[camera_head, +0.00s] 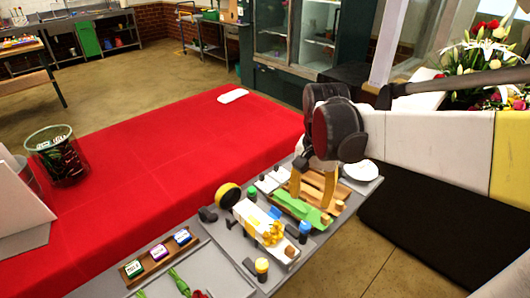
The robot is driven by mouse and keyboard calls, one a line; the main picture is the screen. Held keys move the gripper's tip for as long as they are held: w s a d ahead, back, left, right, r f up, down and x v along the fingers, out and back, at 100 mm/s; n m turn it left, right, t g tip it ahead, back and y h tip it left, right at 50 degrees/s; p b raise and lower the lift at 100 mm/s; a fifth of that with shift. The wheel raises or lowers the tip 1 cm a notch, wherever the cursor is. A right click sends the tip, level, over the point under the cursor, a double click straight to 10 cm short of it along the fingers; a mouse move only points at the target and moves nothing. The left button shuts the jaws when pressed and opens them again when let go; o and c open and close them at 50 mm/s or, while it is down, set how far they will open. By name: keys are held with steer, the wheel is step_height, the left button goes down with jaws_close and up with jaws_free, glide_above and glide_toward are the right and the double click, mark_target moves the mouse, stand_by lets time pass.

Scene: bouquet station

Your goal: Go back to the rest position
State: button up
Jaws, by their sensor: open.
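My gripper (311,196) is open, its two yellow fingers apart and pointing down at the right end of the grey work surface. The fingertips are over or beside a flat green piece (296,205) and a slatted wooden rack (342,193). I cannot tell whether they touch either. Nothing is clearly held between the fingers. My arm reaches in from the right edge, and its dark wrist hides part of the area behind the rack.
A glass vase (58,158) stands left on the red tabletop (165,150), whose middle is clear.

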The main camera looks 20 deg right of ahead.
stand_by(0.4)
steer(key=s+a+r+n+t, duration=0.1)
steer(key=s+a+n+t, duration=0.1)
steer(key=a+n+t, duration=0.1)
steer(key=s+a+r+n+t, duration=0.1)
steer(key=a+n+t, duration=0.3)
steer(key=a+n, duration=0.2)
steer(key=shift+s+a+r+n, duration=0.3)
steer(key=shift+s+a, duration=0.1)
steer(key=shift+a, duration=0.85)
stand_by(0.7)
